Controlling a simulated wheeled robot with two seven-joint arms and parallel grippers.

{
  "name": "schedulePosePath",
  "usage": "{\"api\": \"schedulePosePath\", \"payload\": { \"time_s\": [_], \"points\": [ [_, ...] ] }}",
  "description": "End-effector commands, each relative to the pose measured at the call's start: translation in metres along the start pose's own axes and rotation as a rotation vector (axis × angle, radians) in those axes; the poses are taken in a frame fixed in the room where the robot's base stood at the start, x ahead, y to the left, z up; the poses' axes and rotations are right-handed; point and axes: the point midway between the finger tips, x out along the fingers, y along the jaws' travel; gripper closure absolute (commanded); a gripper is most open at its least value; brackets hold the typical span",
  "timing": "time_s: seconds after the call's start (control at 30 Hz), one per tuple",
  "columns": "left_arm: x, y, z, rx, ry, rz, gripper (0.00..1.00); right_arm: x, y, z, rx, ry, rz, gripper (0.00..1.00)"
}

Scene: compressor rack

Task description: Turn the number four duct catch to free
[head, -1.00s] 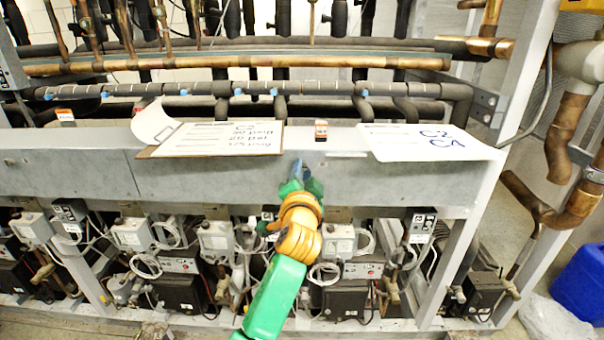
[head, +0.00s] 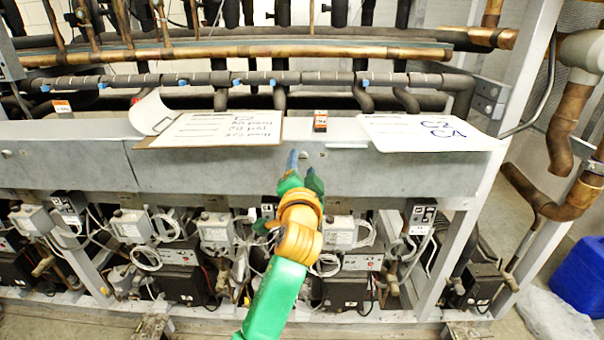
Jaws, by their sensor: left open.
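The long grey metal duct (head: 400,172) runs across the rack. A small round catch (head: 304,155) shows on its front face, below the small orange-and-black label block. It is too small to read its number or which way it is turned. My left gripper (head: 303,168), green and orange with a blue fingertip, reaches up from below. It is open and empty, its fingertips just below and beside the catch. I cannot tell whether they touch the duct. My right gripper is not in view.
A clipboard with written paper (head: 225,130) and a sheet marked C2 C4 (head: 430,132) lie on the duct, with the label block (head: 320,121) between them. Compressor boxes and cables (head: 340,232) fill the space below. A blue container (head: 580,277) stands at right.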

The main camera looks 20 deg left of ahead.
Motion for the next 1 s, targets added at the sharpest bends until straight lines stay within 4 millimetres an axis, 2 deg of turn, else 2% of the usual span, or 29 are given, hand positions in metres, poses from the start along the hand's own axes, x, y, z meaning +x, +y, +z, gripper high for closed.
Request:
{"api": "schedulePosePath", "payload": {
  "time_s": [0.2,0.3,0.67,0.73,0.77,0.87,0.93,1.0],
  "points": [
    [-0.039,0.002,0.001,-0.002,0.003,-0.001,0.43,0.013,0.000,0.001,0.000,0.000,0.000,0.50],
    [-0.048,0.001,0.000,-0.002,0.002,-0.001,0.43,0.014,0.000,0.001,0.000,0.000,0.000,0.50],
    [-0.049,0.000,0.000,-0.001,0.000,0.000,0.43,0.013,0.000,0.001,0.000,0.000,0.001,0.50],
    [-0.047,0.006,0.003,0.003,-0.003,0.012,0.43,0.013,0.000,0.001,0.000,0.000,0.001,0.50],
    [-0.045,0.014,0.007,0.008,-0.009,0.030,0.43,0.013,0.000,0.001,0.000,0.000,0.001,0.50],
    [-0.036,0.075,0.039,0.031,-0.049,0.161,0.43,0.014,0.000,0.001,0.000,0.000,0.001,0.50],
    [-0.037,0.136,0.079,0.036,-0.099,0.296,0.43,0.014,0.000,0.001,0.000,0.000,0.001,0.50],
    [-0.050,0.196,0.126,0.021,-0.162,0.430,0.43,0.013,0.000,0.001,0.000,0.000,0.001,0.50]
  ]
}}
